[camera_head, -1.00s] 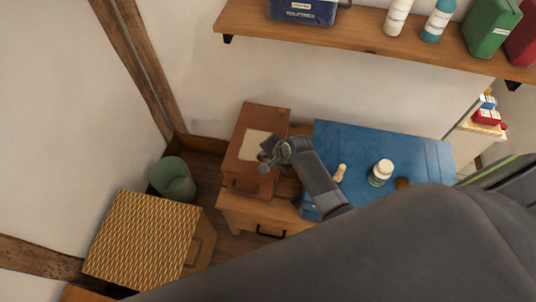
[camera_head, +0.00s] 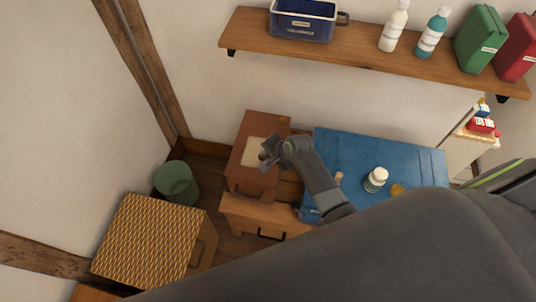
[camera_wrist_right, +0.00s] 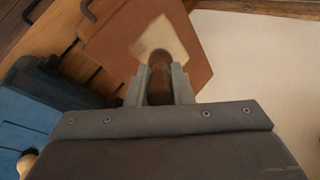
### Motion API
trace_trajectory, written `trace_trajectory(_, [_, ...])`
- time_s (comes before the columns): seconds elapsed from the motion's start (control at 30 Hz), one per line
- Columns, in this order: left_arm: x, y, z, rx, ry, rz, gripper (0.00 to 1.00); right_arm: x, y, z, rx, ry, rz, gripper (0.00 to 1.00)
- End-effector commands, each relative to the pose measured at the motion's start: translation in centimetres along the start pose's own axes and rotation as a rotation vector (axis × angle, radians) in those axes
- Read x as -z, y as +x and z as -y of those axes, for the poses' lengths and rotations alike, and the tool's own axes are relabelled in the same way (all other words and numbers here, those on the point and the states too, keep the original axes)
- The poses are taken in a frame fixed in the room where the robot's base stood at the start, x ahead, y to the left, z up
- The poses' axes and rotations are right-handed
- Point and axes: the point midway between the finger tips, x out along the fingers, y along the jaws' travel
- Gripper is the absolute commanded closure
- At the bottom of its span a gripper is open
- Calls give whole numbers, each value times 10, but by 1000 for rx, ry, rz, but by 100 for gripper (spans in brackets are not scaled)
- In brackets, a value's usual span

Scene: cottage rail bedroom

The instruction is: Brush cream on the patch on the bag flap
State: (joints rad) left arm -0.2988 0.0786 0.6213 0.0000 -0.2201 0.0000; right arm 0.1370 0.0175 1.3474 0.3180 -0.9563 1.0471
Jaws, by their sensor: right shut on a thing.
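The brown bag (camera_head: 247,184) lies on the wooden drawer table, with a pale patch (camera_head: 254,151) on its flap. The bag (camera_wrist_right: 110,47) and patch (camera_wrist_right: 160,37) also show in the right wrist view. My right gripper (camera_head: 268,156) is over the patch's right side. In the wrist view my right gripper (camera_wrist_right: 159,80) is shut on a brown brush (camera_wrist_right: 160,70), whose far end overlaps the patch. I cannot tell whether it touches. A white jar (camera_head: 376,179) stands on the blue mat, with an amber lid (camera_head: 397,190) beside it. My left gripper is not in view.
The blue mat (camera_head: 415,158) covers the table's right part. A shelf (camera_head: 350,53) with a bin, bottles and boxes juts out above. A wicker-topped box (camera_head: 150,238) and green bin (camera_head: 177,183) stand at left. My arm hides the front.

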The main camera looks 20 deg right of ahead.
Motion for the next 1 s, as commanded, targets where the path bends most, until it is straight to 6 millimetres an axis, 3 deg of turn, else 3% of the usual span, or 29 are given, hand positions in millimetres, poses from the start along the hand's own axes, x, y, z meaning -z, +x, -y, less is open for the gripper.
trace_trajectory(0.47, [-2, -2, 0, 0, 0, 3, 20, 0, 0, 1, -5, 0, 0, 100])
trace_trajectory(0.8, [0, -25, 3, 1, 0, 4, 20, 0, 4, 12, -161, -1, -4, 100])
trace_trajectory(1.0, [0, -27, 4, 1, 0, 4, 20, 0, 9, 13, -233, -1, -6, 100])
